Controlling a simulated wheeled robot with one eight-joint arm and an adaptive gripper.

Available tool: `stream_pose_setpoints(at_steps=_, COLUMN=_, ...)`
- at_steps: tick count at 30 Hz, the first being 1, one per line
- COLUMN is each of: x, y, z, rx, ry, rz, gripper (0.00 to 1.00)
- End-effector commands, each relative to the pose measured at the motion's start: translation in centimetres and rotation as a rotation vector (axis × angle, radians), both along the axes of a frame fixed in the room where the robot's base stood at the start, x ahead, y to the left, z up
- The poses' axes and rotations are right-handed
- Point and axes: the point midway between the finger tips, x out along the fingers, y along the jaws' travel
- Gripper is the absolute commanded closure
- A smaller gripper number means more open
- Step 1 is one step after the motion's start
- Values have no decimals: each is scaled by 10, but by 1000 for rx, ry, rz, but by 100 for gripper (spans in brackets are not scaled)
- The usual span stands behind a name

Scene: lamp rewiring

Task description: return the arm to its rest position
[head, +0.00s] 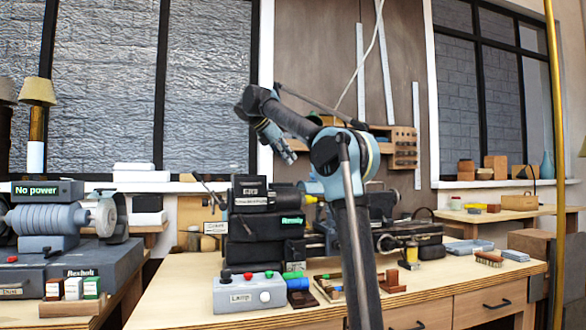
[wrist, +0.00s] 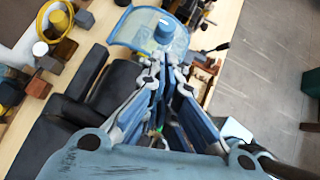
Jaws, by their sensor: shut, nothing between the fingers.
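My arm rises from the bottom of the head view and bends at a blue-grey elbow, with its upper part reaching left. My gripper (head: 285,152) hangs at that end, pointing down to the right above the black machine on the bench. In the wrist view my gripper (wrist: 160,78) has its blue fingers close together and empty. It is raised clear of the bench and touches nothing that I can see.
A grey box labelled Lamp (head: 240,297) with knobs stands at the bench's front. Stacked black units (head: 252,235) stand behind it. A grinder (head: 48,222) with a "No power" display (head: 48,190) is at left.

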Motion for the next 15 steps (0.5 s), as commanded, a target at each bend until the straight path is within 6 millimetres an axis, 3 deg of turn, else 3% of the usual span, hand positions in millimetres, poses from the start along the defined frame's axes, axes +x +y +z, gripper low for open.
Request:
stream_pose_setpoints(at_steps=8, x=-3, y=0, z=3, rx=6, ry=-2, rz=-8, gripper=100)
stream_pose_setpoints(at_steps=15, x=-29, y=-31, z=-28, rx=108, ry=-59, rz=-135, gripper=100)
